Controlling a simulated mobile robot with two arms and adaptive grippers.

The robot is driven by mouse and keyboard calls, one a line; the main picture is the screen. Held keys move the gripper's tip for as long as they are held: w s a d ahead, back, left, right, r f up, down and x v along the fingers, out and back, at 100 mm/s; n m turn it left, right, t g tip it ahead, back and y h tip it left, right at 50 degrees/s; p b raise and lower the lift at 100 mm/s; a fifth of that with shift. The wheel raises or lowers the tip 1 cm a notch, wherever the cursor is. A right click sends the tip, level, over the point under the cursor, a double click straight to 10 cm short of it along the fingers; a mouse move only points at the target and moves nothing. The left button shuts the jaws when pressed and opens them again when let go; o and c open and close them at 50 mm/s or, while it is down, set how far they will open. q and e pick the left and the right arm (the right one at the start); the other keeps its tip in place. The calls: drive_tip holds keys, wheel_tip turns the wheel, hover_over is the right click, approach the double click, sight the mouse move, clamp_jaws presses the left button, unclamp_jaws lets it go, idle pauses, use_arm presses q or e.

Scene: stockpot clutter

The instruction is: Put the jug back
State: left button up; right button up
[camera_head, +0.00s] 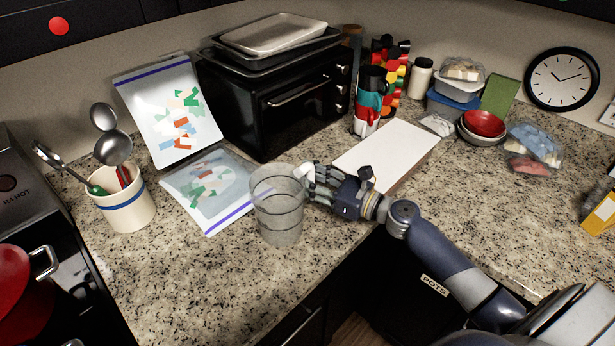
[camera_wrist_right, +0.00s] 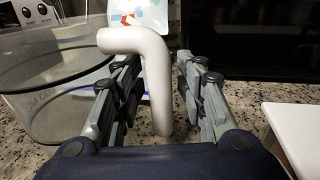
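The jug (camera_head: 278,215) is a clear, greyish container standing upright on the granite counter near its front edge. Its white handle (camera_wrist_right: 157,95) faces right, toward my right arm. In the right wrist view, the fingers of the right gripper (camera_wrist_right: 158,70) stand apart on either side of the handle. A gap shows between the handle and the right-hand finger. The jug's wall (camera_wrist_right: 45,100) fills the left of that view. My left gripper is not in view.
A white board (camera_head: 388,155) lies just behind my right gripper. Clear bags with coloured pieces (camera_head: 205,190) lie and lean behind the jug. A utensil crock (camera_head: 128,208) stands left. A black toaster oven (camera_head: 280,105) stands behind. Counter in front of the crock is clear.

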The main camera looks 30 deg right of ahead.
drive_tip(key=shift+r, duration=0.2)
drive_tip(key=b+v, duration=0.1)
drive_tip(key=v, duration=0.4)
drive_tip(key=b+v, duration=0.1)
drive_tip(key=v, duration=0.5)
drive_tip(key=shift+f+b, duration=0.25)
drive_tip(key=shift+b, duration=0.1)
drive_tip(key=shift+s+d+r, duration=0.1)
drive_tip(key=shift+s+d, duration=0.2)
drive_tip(key=shift+s, duration=0.15)
